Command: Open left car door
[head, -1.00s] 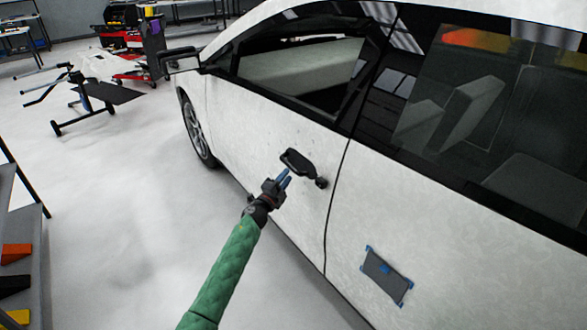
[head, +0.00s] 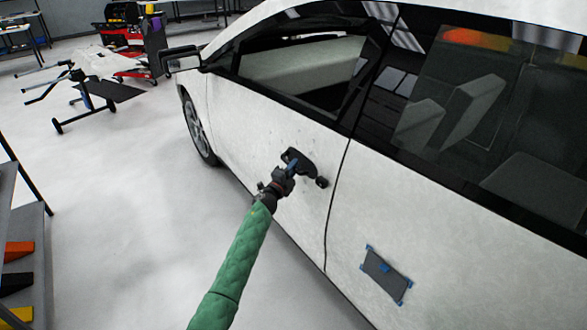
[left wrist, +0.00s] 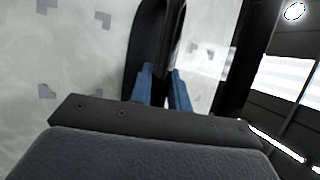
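The white car's front door (head: 245,120) is closed, its edge in line with the rear door along a dark seam. Its black handle (head: 309,170) is on the door near that seam. My left gripper (head: 292,167) is at the handle and partly covers it. In the left wrist view the two blue fingertips (left wrist: 162,88) stand apart, with the dark handle (left wrist: 147,40) in front of and between them. I cannot tell whether they touch it. My right gripper is not in view.
The side mirror (head: 181,61) sticks out at the car's front. A blue-cornered dark pad (head: 386,275) is on the rear door. A shelf (head: 30,260) stands at the lower left, and a wheeled stand (head: 85,95) is farther back. The floor between is clear.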

